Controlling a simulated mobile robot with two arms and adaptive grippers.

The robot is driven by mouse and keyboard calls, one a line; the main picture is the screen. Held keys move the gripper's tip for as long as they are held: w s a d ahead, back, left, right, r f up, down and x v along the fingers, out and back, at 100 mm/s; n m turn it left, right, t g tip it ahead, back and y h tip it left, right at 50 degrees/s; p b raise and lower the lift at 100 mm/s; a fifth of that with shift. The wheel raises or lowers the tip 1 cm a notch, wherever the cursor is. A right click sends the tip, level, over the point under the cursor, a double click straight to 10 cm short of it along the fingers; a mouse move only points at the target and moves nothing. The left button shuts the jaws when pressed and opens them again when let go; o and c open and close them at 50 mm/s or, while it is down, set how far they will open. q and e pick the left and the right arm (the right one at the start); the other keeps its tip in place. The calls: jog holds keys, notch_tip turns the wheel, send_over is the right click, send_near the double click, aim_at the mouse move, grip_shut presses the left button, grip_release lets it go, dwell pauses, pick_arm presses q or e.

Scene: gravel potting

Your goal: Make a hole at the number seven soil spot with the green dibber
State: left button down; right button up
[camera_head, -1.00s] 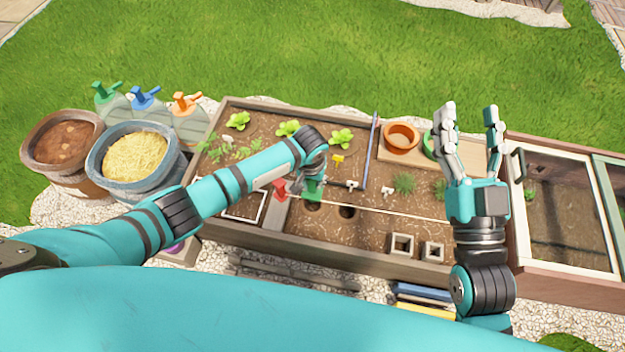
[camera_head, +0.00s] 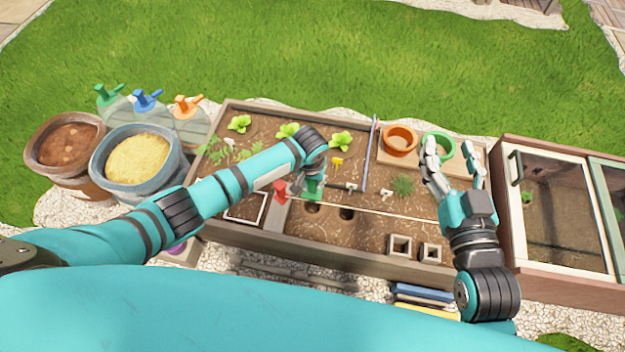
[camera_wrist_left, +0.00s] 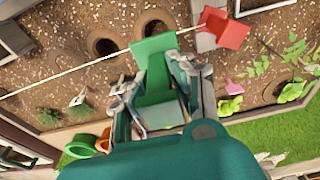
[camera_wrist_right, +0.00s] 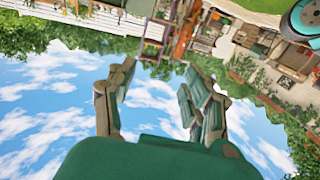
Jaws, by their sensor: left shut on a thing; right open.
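My left gripper (camera_head: 306,184) is over the planting bed and shut on the green dibber (camera_head: 315,192). In the left wrist view the green dibber (camera_wrist_left: 154,56) shows as a wide green piece between the fingers; its tip is hidden. Two round dark holes, a left hole (camera_head: 312,207) and a right hole (camera_head: 347,213), lie in the soil just in front of it. They also show in the left wrist view (camera_wrist_left: 103,45). I cannot read a number seven at any soil spot. My right gripper (camera_head: 453,160) is open and empty, raised above the bed's right end.
A red tool (camera_head: 280,189) is beside the left gripper. A white string (camera_head: 400,213) crosses the bed. A blue rod (camera_head: 371,150), seedlings (camera_head: 341,140), an orange pot (camera_head: 400,139) and square pots (camera_head: 400,246) surround the soil. A cold frame (camera_head: 560,215) stands right.

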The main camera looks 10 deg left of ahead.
jog(key=shift+f, duration=0.1)
pick_arm(q)
jog(key=shift+r+p, duration=0.65)
jog(key=shift+p, duration=0.05)
jog(key=shift+r+p, duration=0.25)
jog(key=shift+p, duration=0.05)
jog(key=shift+r+p, duration=0.3)
jog(key=shift+p, duration=0.1)
pick_arm(e)
jog(key=shift+s+d+f+g+h, duration=1.3)
jog(key=shift+s+f+g, duration=1.35)
jog(key=shift+f+g, duration=1.75)
pick_arm(q)
jog(key=shift+r+p, duration=0.3)
jog(key=shift+p, duration=0.05)
jog(key=shift+r+p, duration=0.35)
jog(key=shift+p, duration=0.05)
jog(key=shift+r+p, duration=0.3)
jog(key=shift+p, duration=0.05)
jog(key=shift+r+p, duration=0.35)
jog(key=shift+p, duration=0.05)
pick_arm(e)
jog(key=s+d+f+g, duration=0.2)
jog(key=s, duration=0.3)
jog(key=s+d+f+g+h, duration=0.1)
jog(key=s+d+f+g, duration=0.1)
jog(key=s, duration=0.4)
jog(key=shift+f+m+g, duration=0.4)
jog(key=shift+f+g, duration=0.2)
jog(key=shift+f, duration=0.25)
